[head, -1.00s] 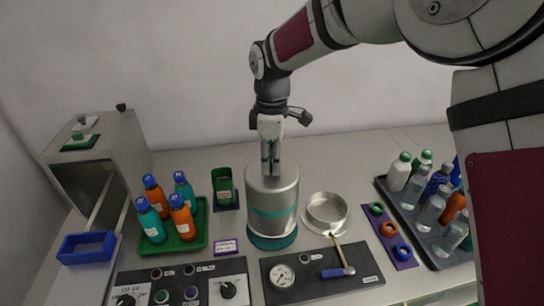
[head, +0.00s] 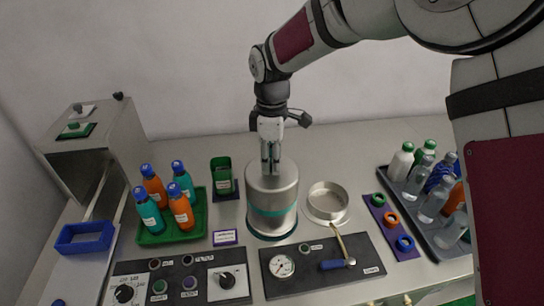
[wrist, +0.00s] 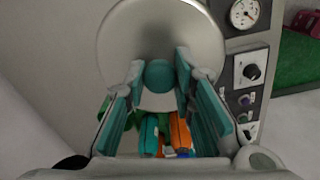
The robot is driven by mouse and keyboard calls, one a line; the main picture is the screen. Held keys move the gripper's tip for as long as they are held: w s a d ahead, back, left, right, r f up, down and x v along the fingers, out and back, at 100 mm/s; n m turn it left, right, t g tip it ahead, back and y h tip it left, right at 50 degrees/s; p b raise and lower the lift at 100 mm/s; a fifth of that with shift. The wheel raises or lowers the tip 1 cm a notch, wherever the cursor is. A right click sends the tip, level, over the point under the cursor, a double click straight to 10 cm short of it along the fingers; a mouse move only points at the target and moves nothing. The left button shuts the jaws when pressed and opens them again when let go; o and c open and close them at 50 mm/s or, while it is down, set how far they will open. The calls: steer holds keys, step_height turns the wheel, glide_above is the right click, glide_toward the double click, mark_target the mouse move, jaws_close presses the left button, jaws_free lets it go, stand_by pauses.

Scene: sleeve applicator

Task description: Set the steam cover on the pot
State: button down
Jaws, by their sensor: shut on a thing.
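The steam cover (head: 272,187) is a tall silver cylinder with a teal band, standing upright in the middle of the counter. My gripper (head: 270,168) points straight down at its top and is shut on its knob. In the wrist view the teal knob (wrist: 159,75) shows between the fingers, above the cover's round silver top (wrist: 190,35). A thin dark teal rim (head: 272,237) shows directly under the cover's lower edge. It looks like the top of the pot, which is otherwise hidden; I cannot tell whether the two touch.
A shallow silver dish (head: 327,216) stands close on the right. A gauge panel with a blue-handled lever (head: 337,264) lies in front. A green bottle tray (head: 202,232) is at left, a grey bottle tray (head: 445,240) at right. A purple ring strip (head: 397,229) lies between.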

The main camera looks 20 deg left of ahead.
steer(key=shift+f, duration=0.45)
steer(key=c, duration=0.8)
jaws_free()
steer(key=shift+r+p, duration=0.5)
steer(key=shift+r, duration=2.5)
steer(key=shift+d, duration=0.1)
